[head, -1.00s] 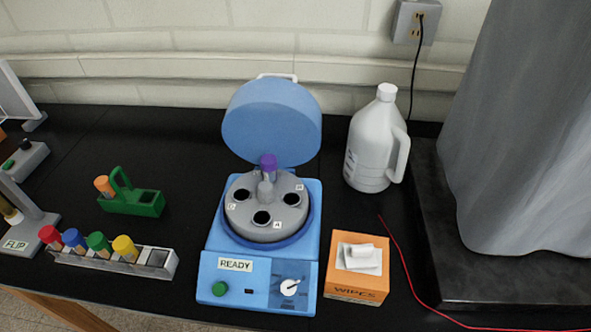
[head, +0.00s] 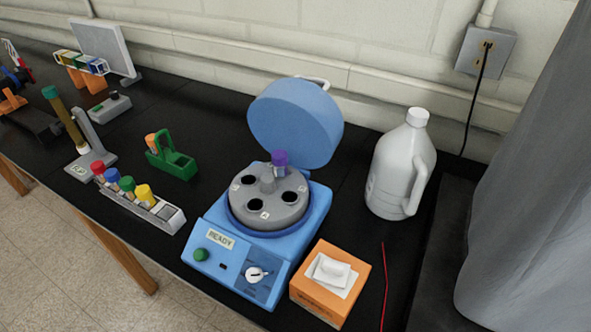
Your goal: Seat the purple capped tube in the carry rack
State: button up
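The purple capped tube (head: 280,160) stands in a rear hole of the grey rotor (head: 262,214) inside the blue centrifuge (head: 238,262), whose lid (head: 297,122) is raised. Only its cap and a little of the tube show. Other rotor holes look empty. A small green carrier with a handle (head: 174,164), which looks like the carry rack, stands left of the centrifuge. It holds an orange-capped tube (head: 151,142) and has an open slot beside it. A grey rack (head: 150,212) in front holds red, blue, green and yellow capped tubes. My gripper is not in view.
An orange wipes box (head: 330,284) stands at the centrifuge's front right, and a white jug (head: 400,165) behind it. A red cord (head: 384,285) lies on the right. A stand with a tilted tube (head: 92,150) is at left. Black bench is clear behind the green carrier.

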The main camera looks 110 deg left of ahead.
aim_at(180, 165)
jog(key=u, duration=0.85)
jog(key=k, duration=0.1)
jog(key=z, duration=2.45)
jog(key=k, duration=0.15)
jog(key=z, duration=3.4)
jog(key=k, duration=0.2)
jog(key=z, duration=0.45)
